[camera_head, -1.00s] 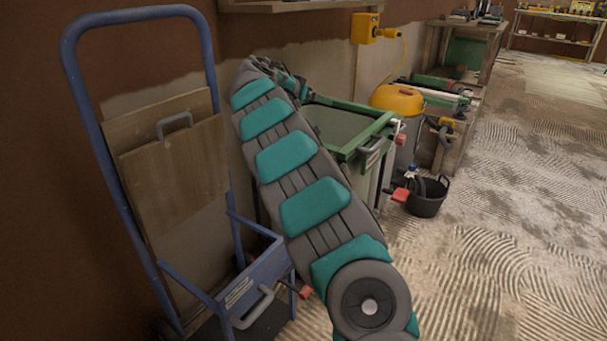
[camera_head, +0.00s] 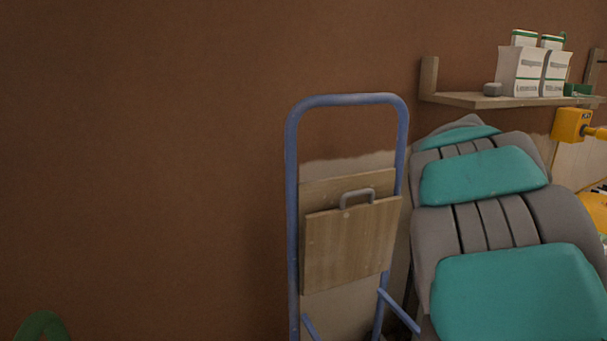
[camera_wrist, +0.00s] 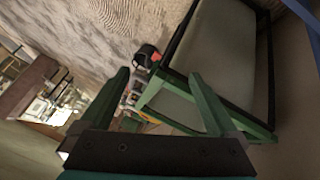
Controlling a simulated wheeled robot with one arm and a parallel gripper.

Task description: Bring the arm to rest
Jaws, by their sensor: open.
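My gripper (camera_wrist: 158,100) shows in the wrist view with its two green fingers spread apart and nothing between them. In the head view my grey and teal arm (camera_head: 485,175) fills the right side, and the gripper itself is out of that picture.
A blue hand truck (camera_head: 292,200) with wooden boards (camera_head: 345,245) stands against the brown wall (camera_head: 150,150). A wall shelf (camera_head: 480,99) carries white cartons (camera_head: 520,72). A yellow box (camera_head: 571,125) hangs at right. A black bucket (camera_wrist: 146,56) stands past the fingers.

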